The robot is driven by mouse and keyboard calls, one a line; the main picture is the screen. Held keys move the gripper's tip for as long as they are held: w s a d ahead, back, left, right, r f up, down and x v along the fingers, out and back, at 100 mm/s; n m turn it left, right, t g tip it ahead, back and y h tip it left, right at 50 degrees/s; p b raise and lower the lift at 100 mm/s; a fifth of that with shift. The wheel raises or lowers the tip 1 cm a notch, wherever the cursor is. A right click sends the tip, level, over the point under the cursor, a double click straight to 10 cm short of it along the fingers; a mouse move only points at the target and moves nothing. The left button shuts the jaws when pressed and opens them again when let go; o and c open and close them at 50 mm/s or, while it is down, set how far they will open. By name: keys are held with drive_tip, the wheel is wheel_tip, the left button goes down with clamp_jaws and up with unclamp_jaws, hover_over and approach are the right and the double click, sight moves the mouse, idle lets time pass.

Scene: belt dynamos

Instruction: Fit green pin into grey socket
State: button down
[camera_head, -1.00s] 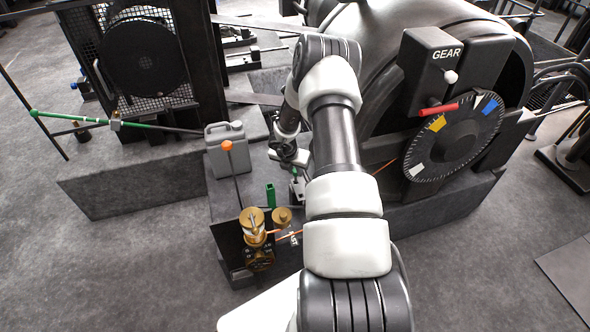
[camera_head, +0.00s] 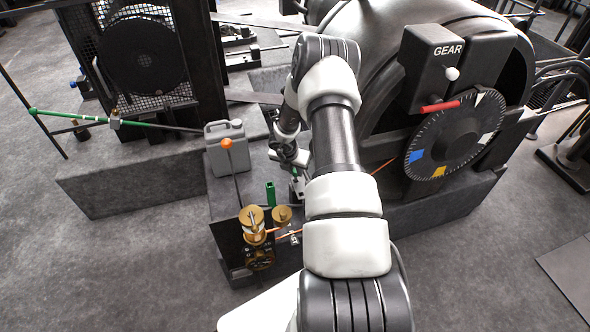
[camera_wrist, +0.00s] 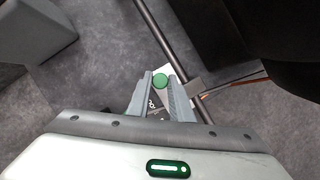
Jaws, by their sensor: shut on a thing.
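The green pin (camera_wrist: 160,81) shows in the wrist view as a round green top between the tips of my gripper (camera_wrist: 159,89). The jaws are closed on it, one finger on each side. In the head view my gripper (camera_head: 291,162) is above the machine's front ledge, and a little of the green pin (camera_head: 294,172) shows beneath it. A pale grey block (camera_head: 298,189) stands just below the pin and may be the grey socket. Its opening is hidden, so I cannot tell whether the pin is in it.
A green upright holder (camera_head: 270,194) stands left of my gripper. The large dial (camera_head: 455,137) is to the right.

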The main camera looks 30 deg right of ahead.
drive_tip(key=shift+f+b, duration=0.8)
drive_tip(key=shift+f, duration=0.7)
drive_tip(key=c, duration=1.5)
unclamp_jaws()
drive_tip(key=p+v, duration=0.5)
drive_tip(key=v, duration=1.2)
drive_tip(key=shift+s+a+r, duration=0.1)
drive_tip(key=shift+r, duration=0.15)
